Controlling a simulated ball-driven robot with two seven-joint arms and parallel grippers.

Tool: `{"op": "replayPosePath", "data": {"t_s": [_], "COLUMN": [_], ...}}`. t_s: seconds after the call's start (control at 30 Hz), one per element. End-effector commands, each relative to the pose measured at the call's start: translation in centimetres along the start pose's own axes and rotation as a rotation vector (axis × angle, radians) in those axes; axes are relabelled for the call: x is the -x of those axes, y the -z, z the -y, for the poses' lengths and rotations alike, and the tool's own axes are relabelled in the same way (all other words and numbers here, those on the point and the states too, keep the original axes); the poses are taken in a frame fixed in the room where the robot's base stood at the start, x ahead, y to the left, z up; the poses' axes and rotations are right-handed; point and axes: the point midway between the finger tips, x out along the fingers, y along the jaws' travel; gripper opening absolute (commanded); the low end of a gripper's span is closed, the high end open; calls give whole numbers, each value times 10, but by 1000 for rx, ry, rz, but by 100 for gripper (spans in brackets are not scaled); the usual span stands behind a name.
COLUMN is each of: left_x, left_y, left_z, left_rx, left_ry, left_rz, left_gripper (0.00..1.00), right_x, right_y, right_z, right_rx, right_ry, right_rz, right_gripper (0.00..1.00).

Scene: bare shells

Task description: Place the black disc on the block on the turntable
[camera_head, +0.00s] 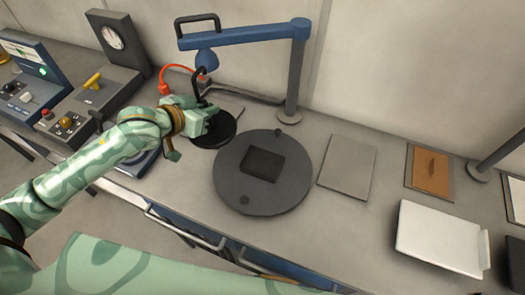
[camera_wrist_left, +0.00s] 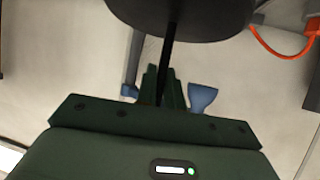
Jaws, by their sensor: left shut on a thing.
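The black disc (camera_head: 214,131) is just left of the turntable, with a thin dark stem and a hook above it. My left gripper (camera_head: 204,112) is shut on the disc's stem, above the disc. In the left wrist view the disc (camera_wrist_left: 185,14) is at the top edge, and its stem runs between the fingers (camera_wrist_left: 165,88). I cannot tell whether the disc touches the bench. The round grey turntable (camera_head: 228,188) lies at the centre of the bench, with the flat dark block (camera_head: 263,164) on its middle. Nothing sits on the block. My right gripper is out of view.
A blue lamp (camera_head: 245,35) on a grey post stands behind the turntable, its head near my left gripper. A grey plate (camera_head: 347,167), brown board (camera_head: 430,170) and white tray (camera_head: 438,239) lie to the right. Control boxes (camera_head: 85,105) stand at left.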

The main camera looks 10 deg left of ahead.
Motion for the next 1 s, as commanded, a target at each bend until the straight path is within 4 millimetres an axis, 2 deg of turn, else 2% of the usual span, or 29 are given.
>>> {"op": "replayPosePath", "data": {"t_s": [0.4, 0.5, 0.7, 0.87, 0.93, 1.0], "left_x": [-54, -69, -90, -97, -104, -110], "left_y": [-15, -29, -46, -52, -59, -72], "left_z": [-78, -91, -110, -117, -124, -121], "left_rx": [4, 4, 2, 2, 2, -1], "left_ry": [-5, -4, -2, -2, -3, -1], "left_rz": [-1, 1, -1, 0, 0, 2], "left_gripper": [0, 0, 0, 0, 0, 0], "right_x": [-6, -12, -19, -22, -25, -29], "right_y": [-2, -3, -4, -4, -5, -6], "right_z": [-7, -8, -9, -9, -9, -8], "right_rx": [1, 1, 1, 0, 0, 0], "right_ry": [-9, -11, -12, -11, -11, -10], "right_rz": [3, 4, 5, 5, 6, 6], "right_gripper": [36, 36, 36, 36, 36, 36]}}
